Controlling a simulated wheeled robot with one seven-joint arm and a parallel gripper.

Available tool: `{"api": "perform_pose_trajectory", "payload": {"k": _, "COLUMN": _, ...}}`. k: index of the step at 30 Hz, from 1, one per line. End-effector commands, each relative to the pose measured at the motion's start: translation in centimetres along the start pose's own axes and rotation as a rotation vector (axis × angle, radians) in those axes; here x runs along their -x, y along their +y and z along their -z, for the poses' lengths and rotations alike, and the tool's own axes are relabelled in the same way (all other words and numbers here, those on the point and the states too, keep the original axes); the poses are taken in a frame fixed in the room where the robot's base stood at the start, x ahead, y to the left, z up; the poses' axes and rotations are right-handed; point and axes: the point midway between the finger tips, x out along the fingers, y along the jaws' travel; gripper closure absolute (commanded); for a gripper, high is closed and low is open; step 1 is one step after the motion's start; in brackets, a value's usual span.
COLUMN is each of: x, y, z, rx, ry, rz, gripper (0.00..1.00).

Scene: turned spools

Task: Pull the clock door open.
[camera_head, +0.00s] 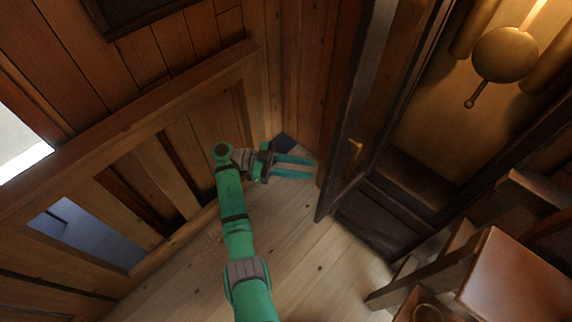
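The clock door (347,125) is a tall dark-framed panel right of centre. It stands swung out from the dark clock case (395,222), leaving the inside in view. A small brass knob (355,147) sits on the door. Inside the case hang a round brass pendulum (505,54) and brass cylinders. My gripper (314,169) is just left of the door, at about the height of its lower part in the picture. Its two teal fingers point right toward the door with a gap between them and nothing held. I cannot tell whether the fingertips touch the door.
A wooden railing (150,120) runs along the left, with plank wall behind it. A wooden chair or stool (515,275) stands at the lower right, close to the clock. Bare plank floor (305,265) lies between my arm and the clock.

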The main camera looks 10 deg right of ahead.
Motion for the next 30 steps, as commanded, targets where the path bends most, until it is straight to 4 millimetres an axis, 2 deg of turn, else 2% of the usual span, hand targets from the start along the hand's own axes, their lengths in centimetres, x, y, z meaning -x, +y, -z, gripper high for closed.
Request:
{"api": "perform_pose_trajectory", "payload": {"k": 6, "x": 3.3, "y": 0.0, "z": 0.1, "rx": 0.001, "ry": -0.002, "rz": 0.004, "gripper": 0.72}}
{"api": "perform_pose_trajectory", "payload": {"k": 15, "x": 6.1, "y": 0.1, "z": 0.1, "rx": 0.0, "ry": -0.001, "rz": 0.001, "gripper": 0.72}}
{"api": "perform_pose_trajectory", "payload": {"k": 30, "x": 6.1, "y": 0.0, "z": 0.1, "rx": -0.001, "ry": 0.0, "rz": -0.006, "gripper": 0.72}}
